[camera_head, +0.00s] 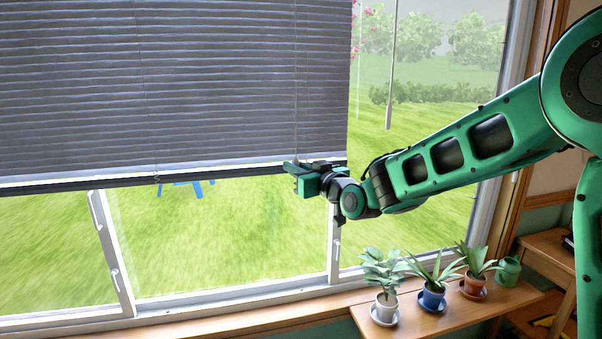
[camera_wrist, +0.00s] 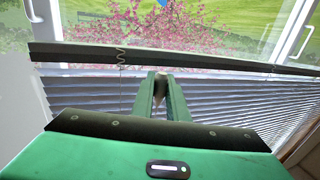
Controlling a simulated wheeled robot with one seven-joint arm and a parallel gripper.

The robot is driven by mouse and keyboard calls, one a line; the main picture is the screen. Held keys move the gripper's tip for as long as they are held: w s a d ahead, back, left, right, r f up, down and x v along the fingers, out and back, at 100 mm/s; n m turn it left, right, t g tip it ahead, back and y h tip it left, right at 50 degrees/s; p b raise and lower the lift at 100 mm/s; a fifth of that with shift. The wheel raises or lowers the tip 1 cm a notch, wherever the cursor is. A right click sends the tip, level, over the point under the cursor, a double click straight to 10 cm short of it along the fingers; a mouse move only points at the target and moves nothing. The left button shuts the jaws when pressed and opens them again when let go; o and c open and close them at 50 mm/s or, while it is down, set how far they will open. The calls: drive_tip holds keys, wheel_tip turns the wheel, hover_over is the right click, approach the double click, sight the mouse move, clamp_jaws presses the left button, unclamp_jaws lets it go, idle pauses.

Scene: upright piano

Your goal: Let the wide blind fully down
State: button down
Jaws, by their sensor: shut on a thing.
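The wide blind (camera_head: 170,85) is grey with thin slats and hangs partway down the window. Its dark bottom rail (camera_head: 110,183) sits above the sill and tilts a little, lower at the left. In the wrist view the bottom rail (camera_wrist: 215,64) runs across the picture, with the slats below it. My gripper (camera_head: 290,168) is at the rail near its right end, shut on it. In the wrist view the green fingers (camera_wrist: 160,80) meet at the rail; the exact contact is hidden. A thin coiled cord (camera_wrist: 121,58) hangs beside the fingers.
Window frames with handles (camera_head: 112,260) stand behind the blind, above a wooden sill (camera_head: 230,326). Three potted plants (camera_head: 433,292) and a green watering can (camera_head: 508,270) stand on a wooden surface at the lower right, below my arm. The glass below the rail is clear.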

drive_tip(key=a, duration=0.1)
drive_tip(key=s+a, duration=0.1)
drive_tip(key=a, duration=0.2)
drive_tip(key=shift+s+a+f, duration=0.2)
drive_tip(key=shift+a+f, duration=0.15)
drive_tip(key=shift+f, duration=0.05)
wheel_tip(320, 180, up, 9)
drive_tip(key=shift+r, duration=0.1)
idle(0.7)
drive_tip(key=shift+r, duration=4.45)
drive_tip(key=shift+r, duration=4.45)
drive_tip(key=shift+r, duration=0.1)
